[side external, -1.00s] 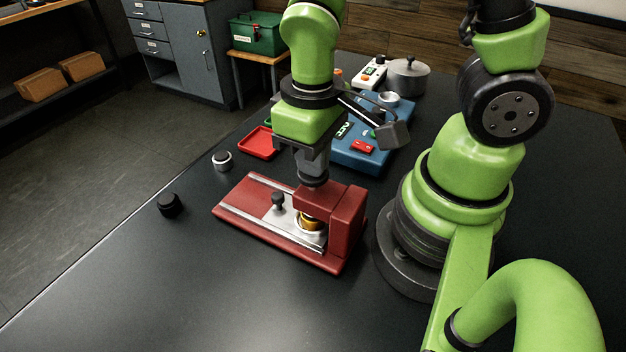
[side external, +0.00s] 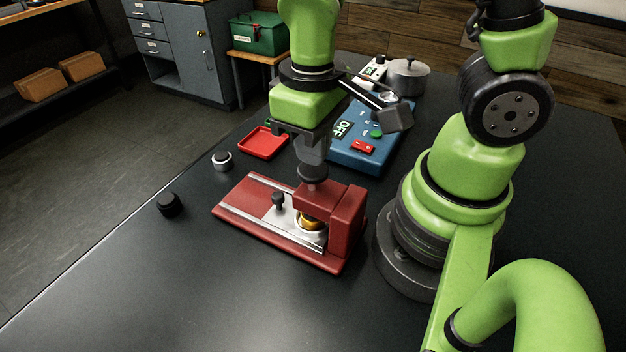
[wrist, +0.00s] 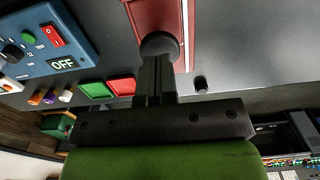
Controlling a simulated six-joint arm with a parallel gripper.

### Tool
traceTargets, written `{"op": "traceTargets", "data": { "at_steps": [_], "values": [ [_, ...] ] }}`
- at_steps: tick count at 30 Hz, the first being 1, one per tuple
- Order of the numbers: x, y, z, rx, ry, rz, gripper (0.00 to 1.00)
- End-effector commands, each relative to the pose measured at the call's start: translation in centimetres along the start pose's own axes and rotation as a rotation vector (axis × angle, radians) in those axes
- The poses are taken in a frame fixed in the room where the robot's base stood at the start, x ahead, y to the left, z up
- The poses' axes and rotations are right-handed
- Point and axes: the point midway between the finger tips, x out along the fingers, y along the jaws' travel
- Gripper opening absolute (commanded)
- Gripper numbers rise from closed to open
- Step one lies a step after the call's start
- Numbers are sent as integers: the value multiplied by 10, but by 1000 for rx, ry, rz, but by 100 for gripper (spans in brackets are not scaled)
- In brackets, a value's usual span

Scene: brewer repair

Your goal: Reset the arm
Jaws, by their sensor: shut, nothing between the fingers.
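My gripper (side external: 313,160) points down over the red press-like unit (side external: 345,225), its fingers shut and empty. The tips are at or just above a black round knob (side external: 312,174) on top of the unit; I cannot tell if they touch. In the wrist view the shut fingers (wrist: 155,75) reach toward this knob (wrist: 158,44). A silver slide plate (side external: 290,222) with a small black knob sits in the unit's rails, with a brass-coloured part (side external: 310,222) under the red head.
A blue control box (side external: 362,158) behind has a red switch, a green button and a display reading OFF. A red tray (side external: 262,142), a silver-and-black knob (side external: 222,161), a black knob (side external: 170,205) and a grey pot (side external: 408,76) stand around. The front table is clear.

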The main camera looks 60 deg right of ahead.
Motion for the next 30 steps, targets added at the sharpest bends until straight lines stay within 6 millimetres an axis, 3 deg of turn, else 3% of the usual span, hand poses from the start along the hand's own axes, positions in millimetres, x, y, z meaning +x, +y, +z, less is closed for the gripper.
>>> {"op": "traceTargets", "data": {
  "at_steps": [10, 23, 30],
  "values": [
    [-24, 0, 0, 1, 3, -1, 0],
    [-29, 0, 0, 1, 1, 0, 0],
    [-52, 0, -1, 0, 6, -2, 0]
  ]
}}
